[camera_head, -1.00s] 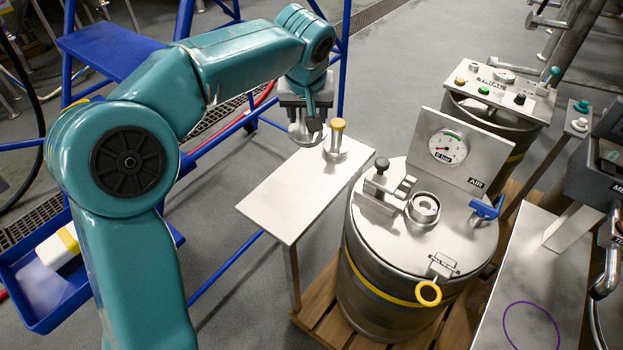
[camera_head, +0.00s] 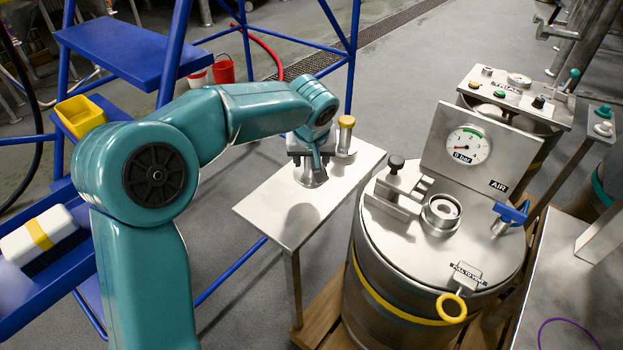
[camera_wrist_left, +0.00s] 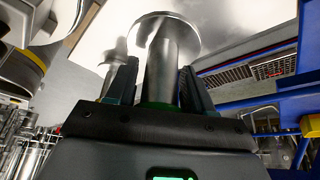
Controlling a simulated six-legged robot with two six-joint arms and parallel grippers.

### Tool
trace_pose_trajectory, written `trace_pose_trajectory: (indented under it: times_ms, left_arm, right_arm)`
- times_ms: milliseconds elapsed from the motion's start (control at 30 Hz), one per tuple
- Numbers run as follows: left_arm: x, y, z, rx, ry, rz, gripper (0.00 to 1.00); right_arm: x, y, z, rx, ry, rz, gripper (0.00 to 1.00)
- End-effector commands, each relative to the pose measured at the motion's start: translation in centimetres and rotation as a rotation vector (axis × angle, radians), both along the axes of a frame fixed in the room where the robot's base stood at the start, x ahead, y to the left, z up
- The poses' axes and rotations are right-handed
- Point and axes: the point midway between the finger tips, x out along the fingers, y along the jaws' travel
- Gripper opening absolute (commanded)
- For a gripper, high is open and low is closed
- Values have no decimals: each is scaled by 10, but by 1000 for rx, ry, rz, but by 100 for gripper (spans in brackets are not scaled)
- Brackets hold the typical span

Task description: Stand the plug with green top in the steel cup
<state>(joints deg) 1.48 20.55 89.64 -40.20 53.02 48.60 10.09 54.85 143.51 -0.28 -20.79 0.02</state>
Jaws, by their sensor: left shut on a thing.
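My left gripper (camera_head: 312,158) points down and is shut on the plug (camera_head: 310,177), a steel piece with a wide round flange at its lower end. In the left wrist view the plug (camera_wrist_left: 160,62) is upright between the fingers, with a bit of its green top (camera_wrist_left: 157,104) showing at their base. It hangs over the small steel table, with a shadow on the tabletop nearer me. The steel cup (camera_head: 441,210), a short ring with an open centre, is on the drum lid to the right, apart from the plug. My right gripper is not in view.
A yellow-topped plug (camera_head: 346,135) stands on the small table (camera_head: 265,213) just behind the gripper. On the drum lid (camera_head: 405,240) near the cup are a clamp block (camera_head: 395,190), a gauge panel (camera_head: 465,148) and a blue-handled valve (camera_head: 510,215).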

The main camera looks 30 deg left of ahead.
Motion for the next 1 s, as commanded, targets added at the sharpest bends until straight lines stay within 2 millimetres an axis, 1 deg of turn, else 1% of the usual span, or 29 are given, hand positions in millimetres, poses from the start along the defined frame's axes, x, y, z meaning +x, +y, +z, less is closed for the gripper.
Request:
trace_pose_trajectory:
  times_ms: [33, 167, 267, 400, 467, 667, 800, 833, 900, 1000]
  left_arm:
    - [1, 1, -6, 0, -1, 1, 7]
    - [2, 2, -14, 2, -1, 1, 7]
    - [2, 2, -28, 1, 1, -1, 7]
    - [2, 2, -51, 2, 1, 0, 7]
    - [2, 2, -54, 1, -2, 1, 7]
    - [3, 1, -53, 0, -3, 1, 7]
    - [3, 1, -57, 1, -3, 1, 7]
    - [2, 1, -57, 0, -1, 1, 58]
    - [2, 1, -56, 0, -1, 1, 77]
    - [2, 1, -56, 0, -1, 1, 77]
  right_arm:
    - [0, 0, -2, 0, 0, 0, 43]
    - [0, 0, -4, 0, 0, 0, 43]
    - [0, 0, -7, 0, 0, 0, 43]
    - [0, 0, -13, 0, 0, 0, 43]
    - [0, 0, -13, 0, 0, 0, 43]
    - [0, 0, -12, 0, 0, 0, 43]
    - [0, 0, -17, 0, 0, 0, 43]
    - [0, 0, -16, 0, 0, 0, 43]
    - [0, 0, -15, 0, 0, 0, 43]
    - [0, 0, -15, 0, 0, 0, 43]
